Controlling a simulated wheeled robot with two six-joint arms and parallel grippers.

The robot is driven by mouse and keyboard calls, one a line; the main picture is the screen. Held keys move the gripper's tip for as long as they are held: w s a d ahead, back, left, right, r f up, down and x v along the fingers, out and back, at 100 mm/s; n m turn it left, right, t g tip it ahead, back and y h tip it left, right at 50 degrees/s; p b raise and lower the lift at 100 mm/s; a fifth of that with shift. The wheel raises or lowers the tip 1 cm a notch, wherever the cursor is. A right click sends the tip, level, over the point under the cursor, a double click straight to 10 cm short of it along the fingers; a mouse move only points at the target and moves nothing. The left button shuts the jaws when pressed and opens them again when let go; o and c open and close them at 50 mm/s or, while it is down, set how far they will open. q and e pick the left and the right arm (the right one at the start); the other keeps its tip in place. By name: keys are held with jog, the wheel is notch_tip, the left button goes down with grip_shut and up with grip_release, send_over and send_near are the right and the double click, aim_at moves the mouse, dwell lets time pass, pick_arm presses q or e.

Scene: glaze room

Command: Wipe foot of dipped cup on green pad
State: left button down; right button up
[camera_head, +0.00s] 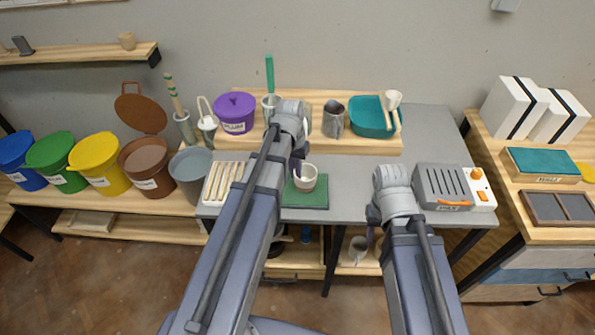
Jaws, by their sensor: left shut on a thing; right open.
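A white cup (306,178) with a tan inside is upright over the green pad (312,204) on the grey table. I cannot tell whether its foot touches the pad. My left gripper (299,166) is shut on the cup's left side, and the arm hides part of the pad. My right gripper (373,236) is open and empty at the table's front edge, right of the pad. Its fingers are mostly hidden behind the wrist.
A slatted rack (222,182) and a grey bucket (192,172) stand left of the pad. A grey heater-like box (443,186) stands at the right. A purple tub (236,114), a jug (333,118) and a teal basin (369,116) stand behind. Grey tabletop is clear right of the pad.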

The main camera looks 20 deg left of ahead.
pick_arm(q)
jog(key=shift+s+a+f, duration=0.1)
jog(key=shift+s+a, duration=0.1)
jog(key=shift+a, duration=0.4)
jog(key=shift+s+a, duration=0.15)
jog(key=shift+a, duration=0.45)
jog(key=shift+d, duration=0.15)
jog(key=shift+w+d, duration=0.2)
jog(key=shift+d, duration=0.35)
jog(key=shift+w+d, duration=0.15)
jog(key=shift+d, duration=0.4)
jog(key=shift+w+d, duration=0.2)
jog(key=shift+d, duration=0.4)
jog(key=shift+w+d, duration=0.15)
jog(key=shift+d, duration=0.45)
jog(key=shift+a, duration=0.1)
